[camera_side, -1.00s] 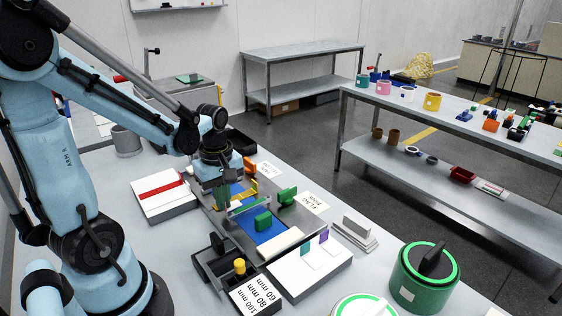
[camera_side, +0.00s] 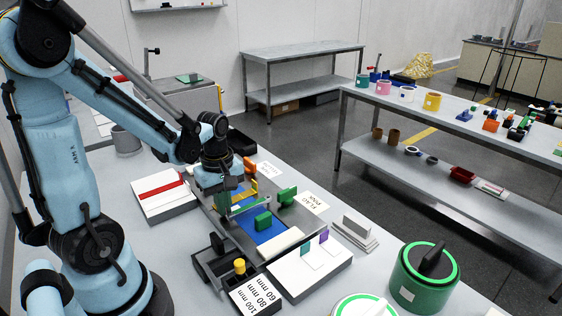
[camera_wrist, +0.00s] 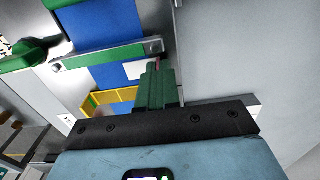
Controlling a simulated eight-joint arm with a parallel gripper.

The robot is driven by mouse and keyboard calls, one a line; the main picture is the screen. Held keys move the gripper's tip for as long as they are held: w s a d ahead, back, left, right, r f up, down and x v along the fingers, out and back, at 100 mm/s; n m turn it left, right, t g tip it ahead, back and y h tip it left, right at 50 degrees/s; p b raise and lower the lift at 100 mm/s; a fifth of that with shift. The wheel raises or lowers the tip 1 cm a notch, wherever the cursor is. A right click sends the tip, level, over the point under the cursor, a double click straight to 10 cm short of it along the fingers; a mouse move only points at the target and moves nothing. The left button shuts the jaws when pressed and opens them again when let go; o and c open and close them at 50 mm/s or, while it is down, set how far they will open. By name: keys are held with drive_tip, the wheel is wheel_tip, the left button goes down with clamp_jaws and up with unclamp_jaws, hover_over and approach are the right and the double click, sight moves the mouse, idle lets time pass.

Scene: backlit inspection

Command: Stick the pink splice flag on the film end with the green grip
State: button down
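My gripper (camera_wrist: 157,78) points down over the tray, at the film. Its green fingers are close together, with a thin pink edge, the pink splice flag (camera_wrist: 157,63), showing between their tips. In the side view my gripper (camera_side: 223,199) is partly hidden by my wrist, and the flag cannot be made out. The blue film (camera_side: 266,234) lies in the grey tray, under a metal clamp bar (camera_wrist: 105,55). The film also shows in the wrist view (camera_wrist: 112,75), beside a white patch near the fingertips. A green grip (camera_side: 263,220) and another green grip (camera_side: 287,196) stand at the tray; an orange grip (camera_side: 249,165) is farther back.
A white block (camera_side: 310,268) holds a teal flag and a purple flag. A yellow frame (camera_wrist: 110,99) is close to my fingers. A box marked with lengths (camera_side: 255,294), a red-striped block (camera_side: 163,192) and a green round container (camera_side: 425,277) stand around the tray.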

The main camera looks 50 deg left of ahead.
drive_tip(key=c, duration=1.3)
unclamp_jaws()
drive_tip(key=shift+r, duration=0.15)
drive_tip(key=shift+r, duration=5.9)
drive_tip(key=w+d+m+t, duration=0.1)
drive_tip(key=d+m+t, duration=0.1)
drive_tip(key=m, duration=0.4)
drive_tip(key=w+d+f+m+t, duration=0.1)
drive_tip(key=d+m+t, duration=0.1)
drive_tip(key=d+m, duration=0.3)
drive_tip(key=w+d+m+t, duration=0.1)
drive_tip(key=d+m+t, duration=0.2)
drive_tip(key=m, duration=0.4)
drive_tip(key=shift+d+f, duration=0.4)
drive_tip(key=shift+d, duration=0.35)
